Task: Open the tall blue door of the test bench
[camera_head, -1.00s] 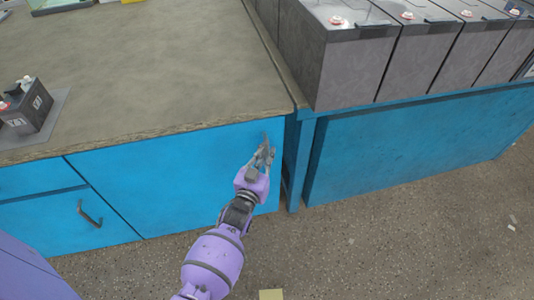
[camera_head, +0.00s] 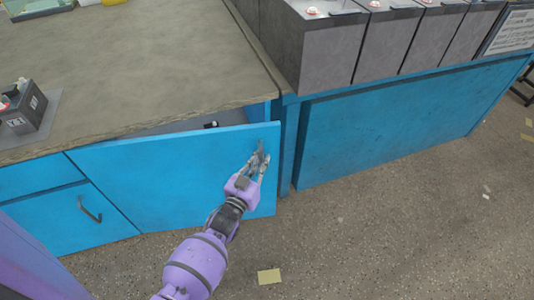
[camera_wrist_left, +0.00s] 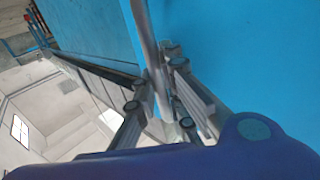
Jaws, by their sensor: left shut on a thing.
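The tall blue door (camera_head: 165,180) of the test bench (camera_head: 130,70) stands partly open in the head view. Its right edge is swung out from the bench front, and a dark gap shows above its top edge. My left gripper (camera_head: 259,160) is at the door's right side, shut on the door handle. In the left wrist view a grey metal handle bar (camera_wrist_left: 150,50) runs between the fingers of my left gripper (camera_wrist_left: 165,90), in front of the blue door panel (camera_wrist_left: 250,50). In the head view the fingers mostly hide the handle. My right gripper is not in view.
A blue stand with large grey batteries (camera_head: 325,50) is right of the bench. A lower drawer with a dark handle (camera_head: 90,210) is left of the door. A small battery (camera_head: 25,108) sits on the benchtop.

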